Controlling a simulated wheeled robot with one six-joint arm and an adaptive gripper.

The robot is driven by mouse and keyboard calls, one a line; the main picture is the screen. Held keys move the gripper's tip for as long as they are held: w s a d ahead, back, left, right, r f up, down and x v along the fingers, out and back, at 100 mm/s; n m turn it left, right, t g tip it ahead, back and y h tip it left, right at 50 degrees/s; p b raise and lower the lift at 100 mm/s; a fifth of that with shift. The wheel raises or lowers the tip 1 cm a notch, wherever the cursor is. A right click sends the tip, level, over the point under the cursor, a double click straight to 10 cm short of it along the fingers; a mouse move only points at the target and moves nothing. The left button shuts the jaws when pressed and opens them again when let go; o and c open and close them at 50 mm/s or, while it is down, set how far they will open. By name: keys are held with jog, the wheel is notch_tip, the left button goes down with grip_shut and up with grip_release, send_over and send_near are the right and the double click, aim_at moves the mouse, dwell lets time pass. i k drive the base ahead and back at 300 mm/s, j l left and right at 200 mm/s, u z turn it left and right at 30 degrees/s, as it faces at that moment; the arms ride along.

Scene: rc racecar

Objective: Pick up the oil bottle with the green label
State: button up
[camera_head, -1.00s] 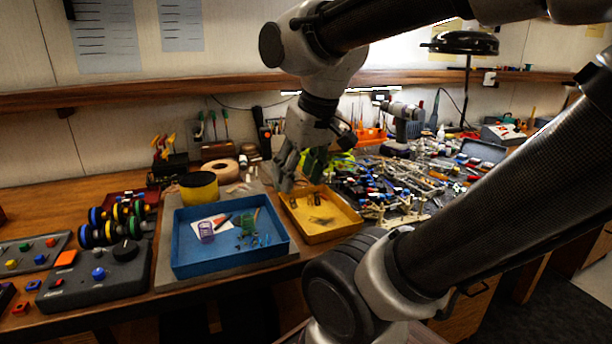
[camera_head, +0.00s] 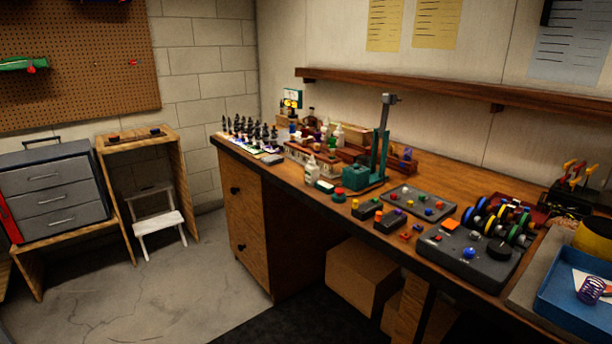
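Several small bottles stand on the far left part of the workbench. A white bottle (camera_head: 311,168) stands near the bench's front edge. Another white bottle (camera_head: 338,135) stands farther back, and a dark bottle (camera_head: 311,117) is behind it. They are too small to tell which one carries a green label. My gripper and arm are out of view.
The workbench (camera_head: 370,212) runs along the wall. A green press (camera_head: 368,172), a grey control box (camera_head: 470,255) and a blue tray (camera_head: 575,300) stand on it. A white step stool (camera_head: 158,220) and grey drawer cabinet (camera_head: 48,195) are at left. Open floor (camera_head: 190,290) lies in front.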

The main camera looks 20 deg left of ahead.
aim_at(311, 170)
jog(key=u, duration=1.1)
